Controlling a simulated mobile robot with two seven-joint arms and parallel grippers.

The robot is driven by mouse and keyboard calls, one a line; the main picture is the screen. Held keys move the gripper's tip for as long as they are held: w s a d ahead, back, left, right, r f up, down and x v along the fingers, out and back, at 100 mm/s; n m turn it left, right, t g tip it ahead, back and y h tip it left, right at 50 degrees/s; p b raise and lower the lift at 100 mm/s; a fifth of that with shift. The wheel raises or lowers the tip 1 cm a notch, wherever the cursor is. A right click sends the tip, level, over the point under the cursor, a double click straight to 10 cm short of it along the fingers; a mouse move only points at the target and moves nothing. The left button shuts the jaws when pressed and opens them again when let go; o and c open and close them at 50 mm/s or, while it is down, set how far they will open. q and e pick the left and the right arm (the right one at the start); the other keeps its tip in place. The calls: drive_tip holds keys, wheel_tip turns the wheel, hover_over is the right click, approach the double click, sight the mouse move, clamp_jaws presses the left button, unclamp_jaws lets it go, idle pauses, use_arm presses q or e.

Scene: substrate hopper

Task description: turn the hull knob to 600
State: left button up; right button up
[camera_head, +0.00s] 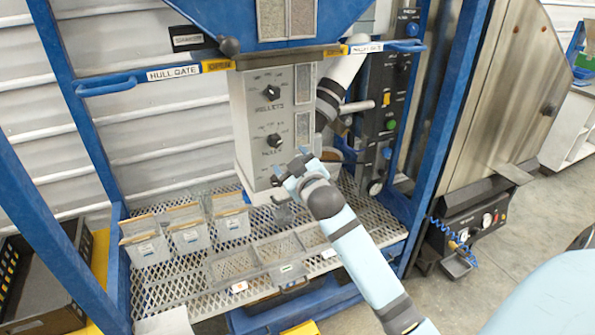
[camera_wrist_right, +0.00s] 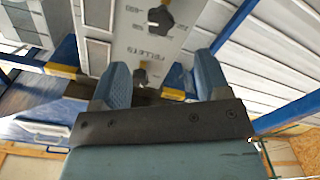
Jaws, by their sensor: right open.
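The hull knob (camera_head: 274,140) is the black lower dial on the light grey hopper panel (camera_head: 250,150). Its scale is too small to read. In the right wrist view, which shows the panel upside down, the hull knob (camera_wrist_right: 160,17) is at the top edge, beyond the fingers. My right gripper (camera_head: 290,167) is open and empty, just below and in front of the hull knob, apart from it. Its two blue fingers (camera_wrist_right: 160,78) are spread wide in the wrist view. My left gripper is not in view.
The pellets knob (camera_head: 271,92) sits above the hull knob. Sight windows (camera_head: 303,127) run along the panel's right side. Below is a mesh shelf (camera_head: 180,290) with several clear bins (camera_head: 190,237). A black control strip (camera_head: 387,115) and blue frame posts (camera_head: 447,100) stand to the right.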

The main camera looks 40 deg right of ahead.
drive_tip(key=shift+v, duration=1.55)
drive_tip(key=s+a+f+g+y+p, duration=0.2)
drive_tip(key=s+a+f, duration=0.25)
drive_tip(key=f, duration=0.35)
drive_tip(key=s+a+f+g+y+p, duration=0.1)
drive_tip(key=s+a+f+y+p, duration=0.1)
drive_tip(key=s+a+f, duration=0.35)
drive_tip(key=s+a+f+g+y+p, duration=0.3)
drive_tip(key=s+a+f, duration=0.7)
drive_tip(key=s+f, duration=0.2)
drive_tip(key=shift+s+a+g, duration=0.3)
drive_tip(key=shift+s, duration=0.9)
